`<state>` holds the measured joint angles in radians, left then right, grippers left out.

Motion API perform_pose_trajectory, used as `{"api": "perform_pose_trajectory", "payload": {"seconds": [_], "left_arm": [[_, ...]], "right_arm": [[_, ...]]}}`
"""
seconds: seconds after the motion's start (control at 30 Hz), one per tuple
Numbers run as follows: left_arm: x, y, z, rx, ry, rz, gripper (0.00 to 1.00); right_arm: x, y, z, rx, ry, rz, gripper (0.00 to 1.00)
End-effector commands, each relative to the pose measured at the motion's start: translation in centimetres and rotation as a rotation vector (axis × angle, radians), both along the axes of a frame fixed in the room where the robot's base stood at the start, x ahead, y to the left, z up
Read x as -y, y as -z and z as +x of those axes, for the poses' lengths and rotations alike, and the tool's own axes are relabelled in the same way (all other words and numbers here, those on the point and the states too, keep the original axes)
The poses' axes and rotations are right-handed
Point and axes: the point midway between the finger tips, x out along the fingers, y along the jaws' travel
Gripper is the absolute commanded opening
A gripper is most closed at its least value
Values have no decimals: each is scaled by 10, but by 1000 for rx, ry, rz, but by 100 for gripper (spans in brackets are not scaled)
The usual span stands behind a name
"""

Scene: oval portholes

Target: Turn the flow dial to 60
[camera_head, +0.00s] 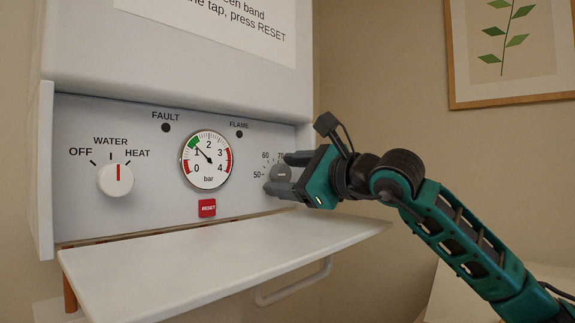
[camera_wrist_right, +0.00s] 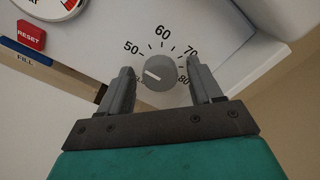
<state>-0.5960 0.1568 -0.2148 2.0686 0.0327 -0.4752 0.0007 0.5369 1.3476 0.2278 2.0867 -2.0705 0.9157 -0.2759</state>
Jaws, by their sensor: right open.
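The flow dial (camera_head: 281,172) is a round grey knob at the right end of the boiler panel. The right wrist view shows it (camera_wrist_right: 162,74) face on, its white mark pointing left, a little below the 50. The printed 50, 60, 70 and 80 are visible around it; the 60 (camera_wrist_right: 162,32) is at the top. My right gripper (camera_head: 276,173) is open, with one finger on each side of the dial. In the right wrist view the gripper (camera_wrist_right: 159,68) shows gaps between both fingers and the knob. The left finger hides part of the scale. My left gripper is out of view.
A pressure gauge (camera_head: 207,172) and a red RESET button (camera_head: 207,208) sit left of the dial. A white flap (camera_head: 220,252) with a handle juts out below the panel. A framed picture (camera_head: 510,88) hangs at right.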

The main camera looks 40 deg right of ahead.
Motion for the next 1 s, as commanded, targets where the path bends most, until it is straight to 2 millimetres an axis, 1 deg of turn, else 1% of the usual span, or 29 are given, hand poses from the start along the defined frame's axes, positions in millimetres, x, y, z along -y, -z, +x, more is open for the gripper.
{"api": "perform_pose_trajectory", "payload": {"seconds": [0.33,0.9,1.0], "left_arm": [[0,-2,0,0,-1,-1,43],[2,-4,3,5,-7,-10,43],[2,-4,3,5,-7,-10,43]], "right_arm": [[0,0,2,1,-1,0,64],[0,1,2,0,-1,0,10],[-1,1,2,0,-1,1,9]]}}
